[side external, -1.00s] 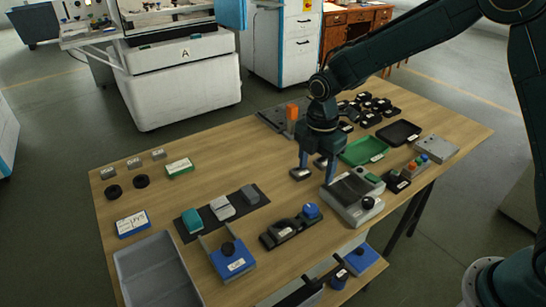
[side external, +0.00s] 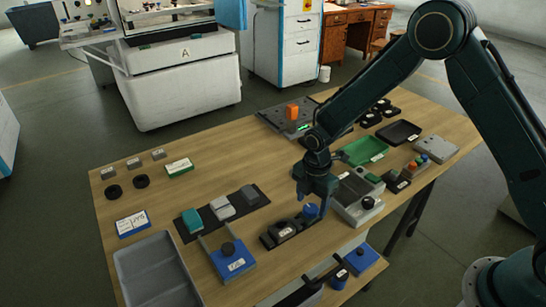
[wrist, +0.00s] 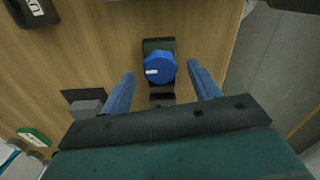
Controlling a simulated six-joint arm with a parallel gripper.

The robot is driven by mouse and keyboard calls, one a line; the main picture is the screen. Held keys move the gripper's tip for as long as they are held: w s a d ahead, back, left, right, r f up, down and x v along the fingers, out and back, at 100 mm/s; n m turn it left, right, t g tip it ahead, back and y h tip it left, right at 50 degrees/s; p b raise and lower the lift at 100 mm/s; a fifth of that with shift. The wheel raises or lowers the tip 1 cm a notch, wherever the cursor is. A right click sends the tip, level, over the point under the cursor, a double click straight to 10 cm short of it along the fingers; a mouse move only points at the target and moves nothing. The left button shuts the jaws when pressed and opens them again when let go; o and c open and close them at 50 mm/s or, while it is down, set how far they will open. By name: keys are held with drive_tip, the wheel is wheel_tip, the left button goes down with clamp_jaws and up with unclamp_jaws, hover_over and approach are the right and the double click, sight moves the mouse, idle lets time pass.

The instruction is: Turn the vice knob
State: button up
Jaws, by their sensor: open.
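The vice (side external: 284,231) is a low black body with a white label, near the table's front edge. Its round blue knob (side external: 311,211) sits at the right end. In the wrist view the blue knob (wrist: 158,68) has a white mark on its left side and sits on the dark vice end (wrist: 160,45). My gripper (side external: 311,204) is open and empty, pointing down just above the knob. In the wrist view my gripper (wrist: 165,86) has one finger to each side of the knob, slightly nearer the camera. I see no contact. The rest of the vice is partly hidden.
A grey device with a black knob (side external: 368,203) stands close to the right of my gripper. A blue block with a black knob (side external: 232,258) stands to the left. A green tray (side external: 362,151) lies behind.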

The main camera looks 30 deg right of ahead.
drive_tip(key=shift+f, duration=0.7)
drive_tip(key=c, duration=1)
drive_tip(key=shift+o, duration=0.2)
